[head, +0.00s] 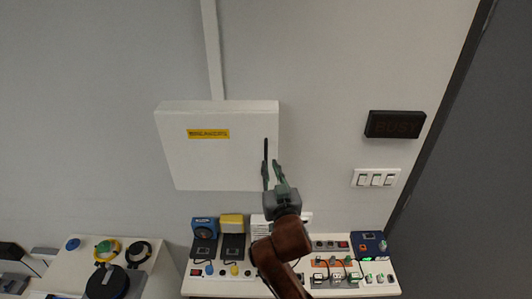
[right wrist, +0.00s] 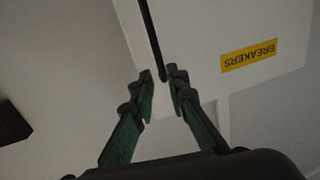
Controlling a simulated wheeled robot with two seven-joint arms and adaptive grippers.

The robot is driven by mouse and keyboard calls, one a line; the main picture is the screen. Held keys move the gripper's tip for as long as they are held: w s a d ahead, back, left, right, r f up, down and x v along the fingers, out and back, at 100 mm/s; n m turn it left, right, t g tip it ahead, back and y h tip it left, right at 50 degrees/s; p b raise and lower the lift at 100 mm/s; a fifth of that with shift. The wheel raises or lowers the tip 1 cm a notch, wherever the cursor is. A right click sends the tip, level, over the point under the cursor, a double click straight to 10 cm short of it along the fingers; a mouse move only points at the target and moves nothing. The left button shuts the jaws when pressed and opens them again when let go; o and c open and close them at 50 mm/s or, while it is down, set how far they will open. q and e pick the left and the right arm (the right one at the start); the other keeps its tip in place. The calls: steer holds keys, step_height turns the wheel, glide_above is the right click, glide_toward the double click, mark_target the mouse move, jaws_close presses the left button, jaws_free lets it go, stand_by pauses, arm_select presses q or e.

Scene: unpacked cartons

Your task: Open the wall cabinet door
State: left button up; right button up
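The white wall cabinet (head: 215,160) hangs on the grey wall, its door shut, with a yellow label near the upper left. A thin dark vertical handle (head: 266,149) is near the door's right edge; in the right wrist view the handle (right wrist: 150,35) runs down toward the fingers. My right gripper (head: 272,163) is at the handle's lower end, fingers apart. In the right wrist view its fingertips (right wrist: 162,74) stand on either side of the handle's end with gaps, not clamped on it. My left gripper is not in view.
A bench panel (head: 325,283) with meters, switches and plugs stands below the cabinet. A dark sign (head: 395,124) and a white switch plate (head: 376,178) are on the wall to the right. A conduit (head: 212,50) runs up from the cabinet. The wall left of the cabinet is clear.

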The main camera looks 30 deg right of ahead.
mark_target(266, 155)
steer(key=p+x, duration=0.1)
steer(key=x, duration=0.6)
steer(key=shift+w+d, duration=0.15)
steer(key=shift+w, duration=0.1)
jaws_close()
stand_by(0.4)
